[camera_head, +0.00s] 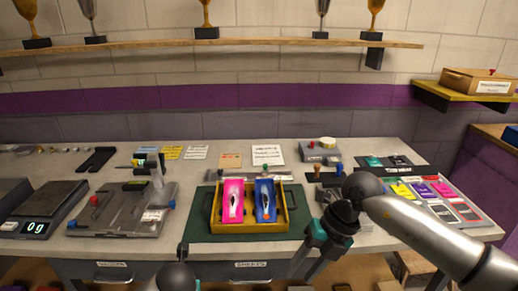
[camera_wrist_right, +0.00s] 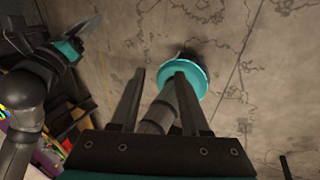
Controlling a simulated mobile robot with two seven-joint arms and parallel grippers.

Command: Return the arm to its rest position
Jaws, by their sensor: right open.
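My right arm comes in from the right in the head view and bends down at a dark round joint. Its gripper (camera_head: 307,268) hangs in front of the bench's front edge, right of the yellow tray, pointing down. In the right wrist view the two fingers of this gripper (camera_wrist_right: 160,76) are apart with nothing held between them. Part of my left arm shows at the bottom edge of the head view. What looks like its gripper (camera_wrist_right: 85,38) shows at the upper left of the right wrist view; its jaw opening is unclear.
A scale (camera_head: 43,210) and grey fixture (camera_head: 118,210) stand left. Colored cards (camera_head: 443,190) lie right. Drawers (camera_head: 112,274) are below the bench.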

